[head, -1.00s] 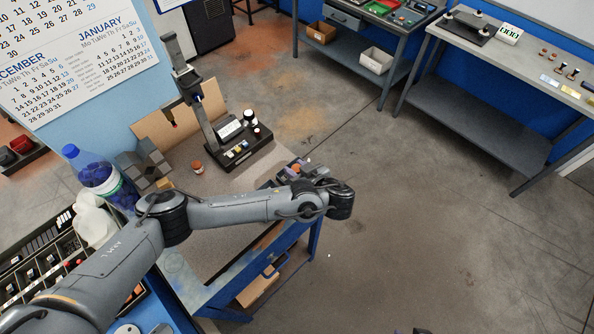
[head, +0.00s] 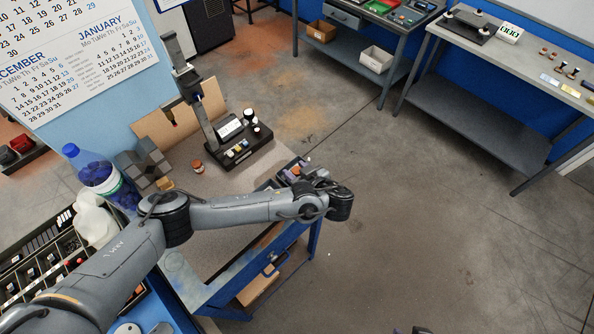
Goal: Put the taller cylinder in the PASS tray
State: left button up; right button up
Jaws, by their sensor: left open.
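My left arm reaches in from the lower left across the front bench. Small black and white cylindrical pieces (head: 249,115) stand on the black base of the stand. I cannot tell which cylinder is the taller one. No PASS label is readable, so I cannot identify that tray. My right gripper is not in view.
A grey bench (head: 500,55) with small parts is far right.

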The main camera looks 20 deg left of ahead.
aim_at(297, 170)
pick_arm(q)
jog(key=v, duration=0.2)
jog(key=shift+s+d+r+b, duration=0.1)
jog(key=shift+d+r+b, duration=0.05)
jog(key=shift+d+b, duration=0.15)
jog(key=p+v, duration=0.2)
jog(key=v, duration=0.1)
jog(key=shift+s+r, duration=0.1)
jog(key=shift+r, duration=0.4)
jog(key=s+d+m+g+h+p, duration=0.2)
jog(key=s+d+m+h+p, duration=0.3)
jog(key=s, duration=0.4)
jog(key=s+d+m+g+h+p, duration=0.2)
jog(key=s+d+m+h, duration=0.15)
jog(key=s+d, duration=0.4)
jog(key=s+a+m, duration=0.1)
jog(key=s+a, duration=0.2)
jog(key=a, duration=0.4)
jog(key=s+a+r+m+h, duration=0.1)
jog(key=s+a+m, duration=0.1)
jog(key=s+a, duration=0.2)
jog(key=s+a+r+m, duration=0.1)
jog(key=s+a, duration=0.2)
jog(key=a, duration=0.7)
jog(key=shift+s+a+r+t+h, duration=0.25)
jog(key=shift+s+a+t+h, duration=0.05)
jog(key=shift+a+h, duration=0.05)
